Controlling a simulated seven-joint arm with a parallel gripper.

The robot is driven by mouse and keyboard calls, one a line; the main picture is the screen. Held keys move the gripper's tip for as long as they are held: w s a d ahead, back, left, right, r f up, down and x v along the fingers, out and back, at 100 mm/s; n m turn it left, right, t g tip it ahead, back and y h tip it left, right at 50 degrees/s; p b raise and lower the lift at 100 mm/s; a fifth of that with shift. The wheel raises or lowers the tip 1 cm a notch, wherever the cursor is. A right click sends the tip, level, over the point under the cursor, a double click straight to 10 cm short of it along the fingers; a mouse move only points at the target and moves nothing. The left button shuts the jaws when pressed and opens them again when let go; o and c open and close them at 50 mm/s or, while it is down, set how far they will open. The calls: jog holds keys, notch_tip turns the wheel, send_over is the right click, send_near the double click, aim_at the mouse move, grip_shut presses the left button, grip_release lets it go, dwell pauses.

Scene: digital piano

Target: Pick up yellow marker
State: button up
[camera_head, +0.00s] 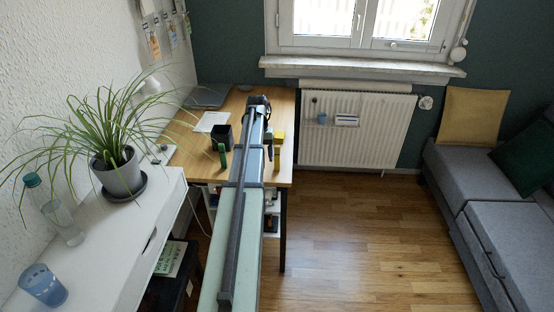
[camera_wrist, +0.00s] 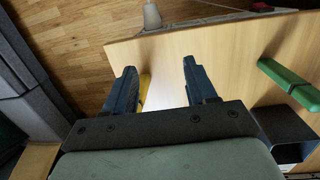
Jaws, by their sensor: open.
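The yellow marker (camera_wrist: 145,88) shows in the wrist view between my two fingers, close to the left finger, which hides part of it. In the head view my arm hides the fingers.
A green marker (camera_wrist: 288,76) stands to the right in the wrist view, beside a black cup (camera_wrist: 285,130). A paper sheet (camera_head: 211,121) and a laptop (camera_head: 208,96) lie farther back.

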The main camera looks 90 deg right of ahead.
aim_at(278, 146)
jog(key=shift+t+h, duration=0.4)
jog(key=shift+h, duration=0.2)
jog(key=s+d+r, duration=0.1)
jog(key=s+r, duration=0.1)
jog(key=r, duration=0.1)
jog(key=s+d+r, duration=0.1)
jog(key=d+r, duration=0.1)
jog(key=r, duration=0.1)
jog(key=s+d+r, duration=0.2)
jog(key=r, duration=0.1)
jog(key=shift+s+d+r, duration=0.15)
jog(key=shift+s+r, duration=0.15)
jog(key=shift+r, duration=0.05)
jog(key=shift+s, duration=0.1)
notch_tip(278, 146, down, 8)
jog(key=shift+f, duration=0.1)
jog(key=shift+w+f, duration=0.15)
jog(key=shift+f, duration=1.2)
jog(key=shift+w+f, duration=0.15)
jog(key=shift+f, duration=1.15)
grip_shut()
